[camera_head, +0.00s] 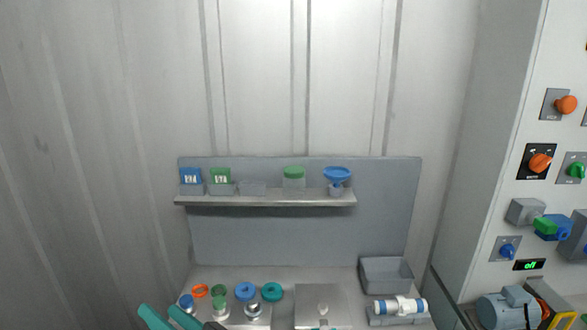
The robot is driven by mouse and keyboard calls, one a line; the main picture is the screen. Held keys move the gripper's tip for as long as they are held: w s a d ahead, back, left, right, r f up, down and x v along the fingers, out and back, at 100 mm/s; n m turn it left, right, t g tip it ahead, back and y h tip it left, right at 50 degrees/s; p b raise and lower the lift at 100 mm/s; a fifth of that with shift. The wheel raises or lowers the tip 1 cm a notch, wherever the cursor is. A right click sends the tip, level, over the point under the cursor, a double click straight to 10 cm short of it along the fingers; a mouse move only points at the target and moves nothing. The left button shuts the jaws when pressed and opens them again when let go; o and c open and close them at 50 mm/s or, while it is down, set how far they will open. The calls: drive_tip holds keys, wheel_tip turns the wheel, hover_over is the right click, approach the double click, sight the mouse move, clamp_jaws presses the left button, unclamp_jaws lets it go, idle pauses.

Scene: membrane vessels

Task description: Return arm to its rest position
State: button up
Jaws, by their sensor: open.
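My gripper (159,311) shows at the bottom edge, left of centre, as two teal fingers pointing up and left. The fingers are apart and nothing shows between them. They are beside the left end of the workbench (310,270), close to the small vessels there. The rest of my arm is mostly cut off by the lower picture edge.
Vessels and rings, including a blue ring (245,291), crowd the bench's left. A shelf (265,199) holds boxes, a green-lidded jar (293,178) and a blue funnel (337,175). A grey bin (386,274) and white cylinder (399,306) are right, near a control panel (530,110).

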drive_tip(key=s+d+f+m+t+h, duration=0.45)
drive_tip(key=d+f+h, duration=0.2)
drive_tip(key=f, duration=0.35)
drive_tip(key=s+d+f+m+t+h, duration=0.35)
drive_tip(key=d+f+m+h, duration=0.2)
drive_tip(key=d+f, duration=0.35)
drive_tip(key=s+d+f+n+h, duration=0.1)
drive_tip(key=s+d+f+n, duration=0.1)
drive_tip(key=s, duration=0.6)
drive_tip(key=s+d+f+n+g+h, duration=0.1)
drive_tip(key=s+d+f+n, duration=0.2)
drive_tip(key=s, duration=0.5)
drive_tip(key=s+d+f+n+g+h, duration=0.1)
drive_tip(key=s+d+f+n, duration=0.1)
drive_tip(key=s, duration=0.5)
drive_tip(key=shift+s+d+f+n, duration=0.3)
drive_tip(key=shift+s+d+f, duration=0.15)
drive_tip(key=shift+d, duration=0.75)
